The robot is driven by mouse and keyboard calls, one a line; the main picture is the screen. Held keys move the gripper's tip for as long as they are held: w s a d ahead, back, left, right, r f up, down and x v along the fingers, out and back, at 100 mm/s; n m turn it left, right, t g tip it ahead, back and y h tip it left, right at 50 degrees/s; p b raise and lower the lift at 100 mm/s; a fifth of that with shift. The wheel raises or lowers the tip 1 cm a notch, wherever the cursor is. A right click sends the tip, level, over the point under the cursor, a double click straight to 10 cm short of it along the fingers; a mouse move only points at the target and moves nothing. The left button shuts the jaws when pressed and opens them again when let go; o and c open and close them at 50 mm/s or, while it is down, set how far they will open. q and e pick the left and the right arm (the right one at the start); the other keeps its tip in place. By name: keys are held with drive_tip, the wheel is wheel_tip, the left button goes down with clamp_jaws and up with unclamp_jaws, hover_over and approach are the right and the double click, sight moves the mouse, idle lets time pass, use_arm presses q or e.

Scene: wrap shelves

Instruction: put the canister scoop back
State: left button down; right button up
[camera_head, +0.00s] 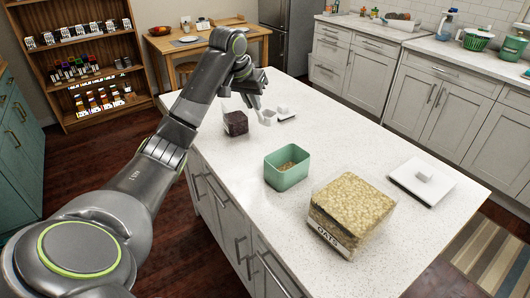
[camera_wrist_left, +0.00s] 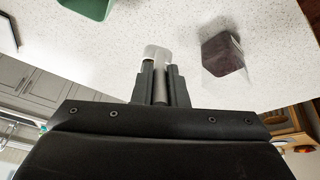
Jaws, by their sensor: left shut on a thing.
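My left gripper (camera_head: 258,101) is over the far part of the island, shut on a pale grey scoop (camera_head: 267,117). In the left wrist view the scoop (camera_wrist_left: 157,53) sticks out beyond the closed fingers (camera_wrist_left: 160,83). An open green canister (camera_head: 287,168) with some oats at its bottom stands nearer on the countertop, apart from the scoop. Its edge also shows at the top left of the left wrist view (camera_wrist_left: 90,8). My right gripper is not in view.
A large clear oats canister (camera_head: 350,212) stands nearest. A white lid (camera_head: 422,181) lies at its right. A small dark-filled container (camera_head: 235,123) is left of the scoop, and a small white lid (camera_head: 287,116) is at its right. The countertop (camera_head: 345,137) is clear between them.

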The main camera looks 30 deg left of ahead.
use_arm(q)
drive_tip(key=shift+s+a+n, duration=0.1)
drive_tip(key=shift+s+n, duration=0.1)
drive_tip(key=shift+n, duration=0.1)
wheel_tip(320, 180, down, 10)
drive_tip(key=p, duration=0.1)
drive_tip(key=shift+p, duration=0.3)
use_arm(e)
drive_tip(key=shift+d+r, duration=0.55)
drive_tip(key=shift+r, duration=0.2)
use_arm(q)
drive_tip(key=c, duration=1.4)
unclamp_jaws()
drive_tip(key=shift+f, duration=0.1)
drive_tip(key=shift+c, duration=0.2)
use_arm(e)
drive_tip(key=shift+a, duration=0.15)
